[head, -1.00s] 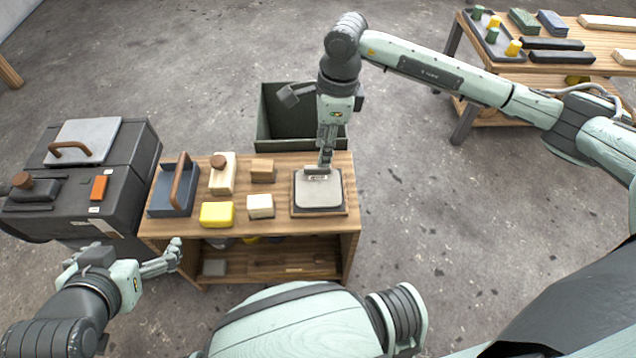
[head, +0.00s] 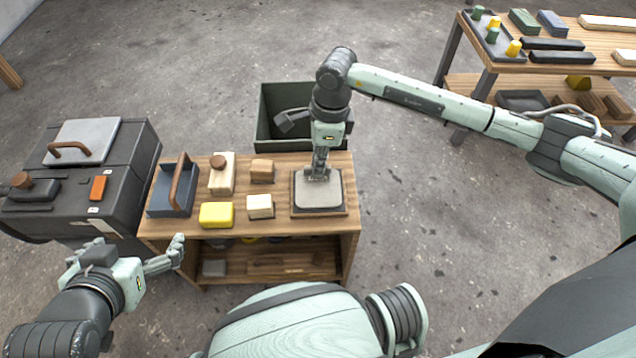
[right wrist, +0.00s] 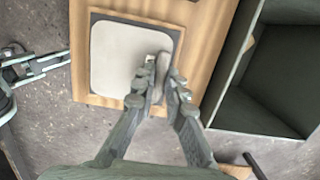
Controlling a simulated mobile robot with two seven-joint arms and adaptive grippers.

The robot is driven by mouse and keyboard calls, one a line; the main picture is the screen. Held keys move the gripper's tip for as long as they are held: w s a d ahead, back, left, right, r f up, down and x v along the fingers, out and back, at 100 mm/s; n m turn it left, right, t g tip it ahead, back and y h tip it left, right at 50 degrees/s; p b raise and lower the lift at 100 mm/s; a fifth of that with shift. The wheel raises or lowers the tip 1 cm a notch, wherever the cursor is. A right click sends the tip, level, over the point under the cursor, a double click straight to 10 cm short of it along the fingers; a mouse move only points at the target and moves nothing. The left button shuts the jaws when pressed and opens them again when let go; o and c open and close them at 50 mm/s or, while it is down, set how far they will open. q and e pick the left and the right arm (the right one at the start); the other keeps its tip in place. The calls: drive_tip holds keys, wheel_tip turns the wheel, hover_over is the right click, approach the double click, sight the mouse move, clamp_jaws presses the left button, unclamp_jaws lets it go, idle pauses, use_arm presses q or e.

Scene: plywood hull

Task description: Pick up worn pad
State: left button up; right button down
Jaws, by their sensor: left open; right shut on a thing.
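The worn pad, a pale grey rounded square (head: 318,196), lies in a dark-edged wooden base at the right end of the bench top. It also shows in the right wrist view (right wrist: 118,55). My right gripper (head: 318,176) points down at the pad's far edge. In the right wrist view its fingers (right wrist: 159,72) are closed together on a small grey part at the pad's edge. The fingers hide part of that edge, and no clear gap shows under the pad. My left gripper (head: 178,252) is open and empty, in front of the bench's left end.
The bench top (head: 280,225) also holds a blue tray (head: 170,196), a yellow block (head: 216,214), a cream block (head: 260,206) and wooden blocks. A dark green bin (head: 275,100) stands behind. A dark cabinet (head: 125,170) stands left. Floor right of the bench is clear.

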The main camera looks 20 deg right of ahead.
use_arm(q)
drive_tip(key=shift+w+r, duration=0.15)
use_arm(e)
drive_tip(key=shift+r, duration=0.1)
drive_tip(key=shift+r, duration=0.2)
wheel_tip(320, 180, up, 3)
drive_tip(key=shift+r, duration=0.2)
drive_tip(key=shift+w+a+r, duration=0.45)
drive_tip(key=shift+a+r, duration=0.15)
drive_tip(key=shift+a, duration=0.2)
use_arm(q)
drive_tip(key=shift+w+d+r+t+h, duration=0.3)
drive_tip(key=shift+w+d+r+t, duration=0.2)
drive_tip(key=shift+d, duration=0.05)
use_arm(e)
drive_tip(key=w+a+r, duration=0.4)
drive_tip(key=a+r, duration=0.2)
drive_tip(key=a, duration=0.2)
drive_tip(key=shift+w+a, duration=0.3)
drive_tip(key=shift+w, duration=0.1)
